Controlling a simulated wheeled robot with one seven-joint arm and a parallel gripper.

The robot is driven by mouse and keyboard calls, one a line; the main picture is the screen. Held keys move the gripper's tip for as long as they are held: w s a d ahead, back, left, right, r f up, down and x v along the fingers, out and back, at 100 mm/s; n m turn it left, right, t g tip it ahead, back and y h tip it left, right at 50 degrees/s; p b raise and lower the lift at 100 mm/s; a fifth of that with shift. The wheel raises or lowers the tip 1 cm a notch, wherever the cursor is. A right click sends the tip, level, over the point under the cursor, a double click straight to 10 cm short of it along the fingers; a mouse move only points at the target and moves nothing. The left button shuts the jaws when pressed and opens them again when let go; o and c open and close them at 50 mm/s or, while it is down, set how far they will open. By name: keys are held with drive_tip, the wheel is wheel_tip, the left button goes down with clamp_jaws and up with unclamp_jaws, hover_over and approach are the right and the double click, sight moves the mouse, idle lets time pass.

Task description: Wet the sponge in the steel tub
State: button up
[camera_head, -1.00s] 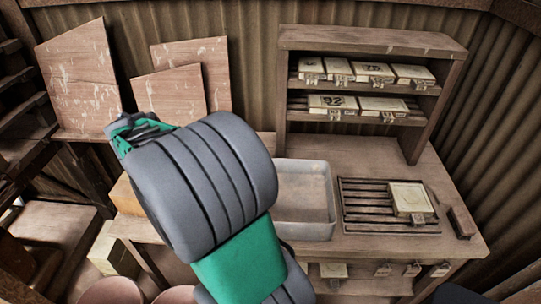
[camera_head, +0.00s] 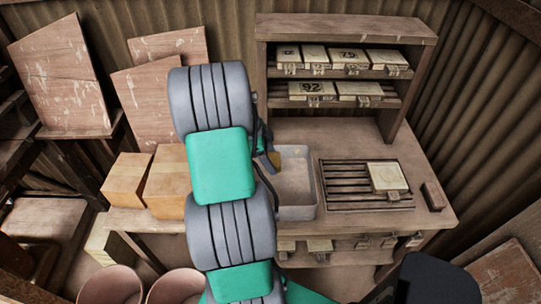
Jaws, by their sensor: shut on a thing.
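The steel tub (camera_head: 297,212) stands on the workbench, just right of my arm in the head view. Its left part is hidden behind my arm. My gripper (camera_head: 268,150) is mostly hidden behind my arm links, at the tub's back left. It is shut on a small yellow-brown thing, which looks like the sponge (camera_head: 276,160). The sponge shows at the tub's back left corner. I cannot tell whether it is above the rim or inside, or whether it touches water.
A slatted rack (camera_head: 340,190) with a pale tile block (camera_head: 387,177) lies right of the tub, with a small dark block (camera_head: 433,196) beyond. A shelf (camera_head: 345,28) with numbered boxes stands behind. Cardboard-coloured boxes (camera_head: 166,182) sit at left.

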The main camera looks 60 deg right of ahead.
drive_tip(key=shift+f+b, duration=3.55)
drive_tip(key=shift+f, duration=1.1)
